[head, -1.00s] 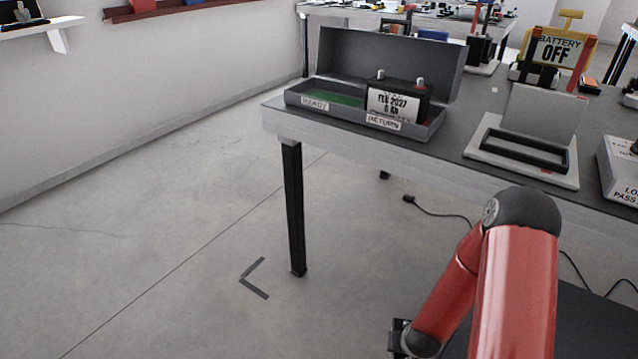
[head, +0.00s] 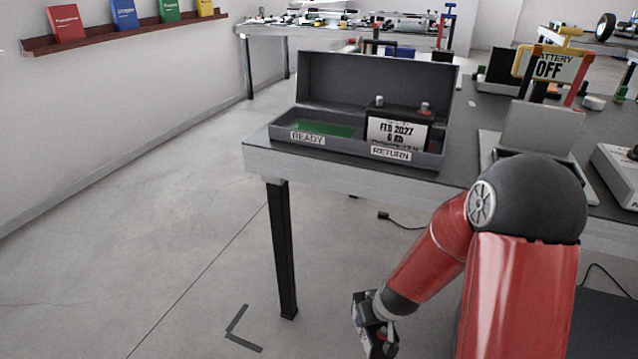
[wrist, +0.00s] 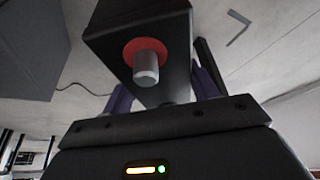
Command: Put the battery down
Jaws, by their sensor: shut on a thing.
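My gripper (wrist: 163,88) is shut on a black battery (wrist: 165,25) in the wrist view. A grey terminal with a red ring shows on the battery, between two purple fingers. In the head view the held battery (head: 361,322) hangs low, left of my red arm and below table height, partly cut off by the frame. An open grey box (head: 262,140) stands at the table's near left corner. Its READY side shows a bare green floor (head: 322,128). Its RETURN side holds another black battery (head: 400,140) with a "FEB 2027" label.
The grey table (head: 462,135) carries a grey stand (head: 541,125) with a "BATTERY OFF" sign (head: 555,66) behind it, right of the box. A table leg (head: 280,245) stands left of the held battery. The floor (head: 130,230) at left is clear. Another table is behind.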

